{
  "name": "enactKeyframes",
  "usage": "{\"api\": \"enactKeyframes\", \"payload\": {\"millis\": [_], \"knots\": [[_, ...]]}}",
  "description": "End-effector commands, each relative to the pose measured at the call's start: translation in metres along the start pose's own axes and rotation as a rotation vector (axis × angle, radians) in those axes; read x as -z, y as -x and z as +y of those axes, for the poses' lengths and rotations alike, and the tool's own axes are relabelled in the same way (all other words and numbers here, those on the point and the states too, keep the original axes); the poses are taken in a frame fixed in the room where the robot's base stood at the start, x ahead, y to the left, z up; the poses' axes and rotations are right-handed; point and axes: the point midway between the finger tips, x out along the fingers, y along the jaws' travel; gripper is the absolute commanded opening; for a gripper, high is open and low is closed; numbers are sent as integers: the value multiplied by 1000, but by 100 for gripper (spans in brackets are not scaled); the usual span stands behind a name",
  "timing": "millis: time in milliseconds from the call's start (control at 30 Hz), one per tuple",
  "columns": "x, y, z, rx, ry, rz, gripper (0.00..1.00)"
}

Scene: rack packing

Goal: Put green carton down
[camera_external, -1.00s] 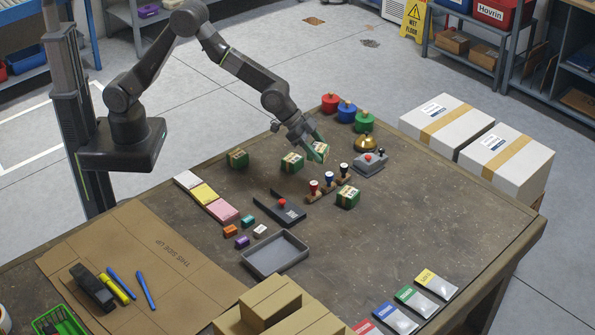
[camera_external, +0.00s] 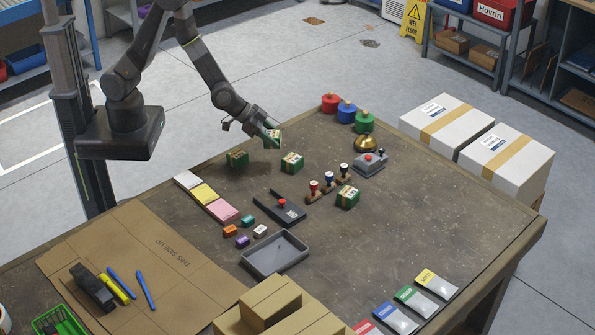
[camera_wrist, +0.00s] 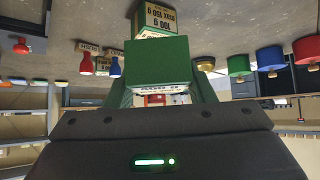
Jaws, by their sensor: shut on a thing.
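My gripper (camera_external: 268,129) is shut on a green carton (camera_external: 274,138) and holds it above the far edge of the table. The held carton (camera_wrist: 157,62) fills the middle of the wrist view, with my gripper (camera_wrist: 157,95) around it. A labelled carton (camera_wrist: 157,20) also shows beyond the held one in the wrist view.
Sticky notes (camera_external: 205,194) and a grey tray (camera_external: 274,254) lie nearer. The table's right middle is clear.

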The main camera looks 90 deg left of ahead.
Motion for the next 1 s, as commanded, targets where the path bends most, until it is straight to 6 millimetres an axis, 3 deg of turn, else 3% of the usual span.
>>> {"api": "enactKeyframes", "payload": {"millis": [33,200,400,533,800,1000], "knots": [[10,5,15,-2,-3,0,13],[23,3,53,6,-3,-7,13],[26,0,80,17,-3,-22,13],[22,-3,88,21,-5,-27,13],[-12,-37,88,22,-5,-29,13],[-22,-46,88,21,-4,-28,13]]}}
